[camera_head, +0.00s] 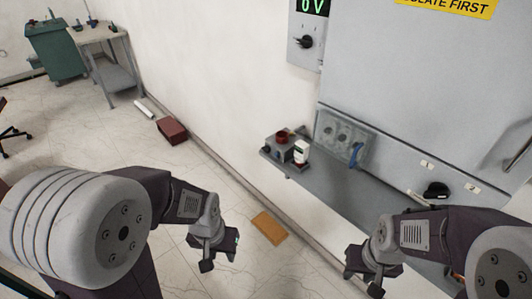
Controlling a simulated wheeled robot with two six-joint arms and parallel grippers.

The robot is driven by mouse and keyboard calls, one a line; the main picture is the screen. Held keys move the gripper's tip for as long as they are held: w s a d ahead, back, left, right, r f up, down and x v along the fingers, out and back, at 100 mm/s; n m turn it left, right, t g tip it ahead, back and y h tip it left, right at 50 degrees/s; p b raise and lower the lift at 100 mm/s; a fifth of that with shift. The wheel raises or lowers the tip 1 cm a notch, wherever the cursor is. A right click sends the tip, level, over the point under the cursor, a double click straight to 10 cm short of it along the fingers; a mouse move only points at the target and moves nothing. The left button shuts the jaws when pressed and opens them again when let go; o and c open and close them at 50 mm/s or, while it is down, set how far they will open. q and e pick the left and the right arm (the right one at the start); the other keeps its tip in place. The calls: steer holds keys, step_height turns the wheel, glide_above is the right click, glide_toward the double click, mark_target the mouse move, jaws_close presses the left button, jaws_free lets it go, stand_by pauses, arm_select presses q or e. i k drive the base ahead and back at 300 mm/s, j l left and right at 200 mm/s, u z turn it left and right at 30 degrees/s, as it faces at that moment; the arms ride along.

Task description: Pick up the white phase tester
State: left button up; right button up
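A small white device (301,149), which looks like the phase tester, stands upright on the left end of a grey shelf (342,187) below the grey cabinet. A dark, reddish-topped block (281,143) stands just left of it. My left gripper (218,255) is open and empty over the floor, nearer to me and to the left of the shelf. My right gripper (364,279) is open and empty at the lower right, nearer to me than the shelf. Neither gripper touches the tester.
The cabinet (420,80) has a black knob (436,190). An orange-brown board (269,228) and a dark red box (171,130) lie on the floor. The floor left of the shelf is mostly clear.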

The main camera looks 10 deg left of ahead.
mark_target(301, 149)
steer(key=i+j+z, duration=0.35)
steer(key=j, duration=0.3)
steer(key=i+j+z, duration=0.35)
steer(key=i+j, duration=0.15)
steer(key=j, duration=0.3)
steer(key=i+j+z, duration=0.2)
steer(key=j, duration=0.2)
steer(key=j+z, duration=0.15)
steer(key=j, duration=0.3)
steer(key=i+j+z, duration=0.2)
steer(key=j, duration=0.25)
steer(key=j+z, duration=0.15)
steer(key=j, duration=0.3)
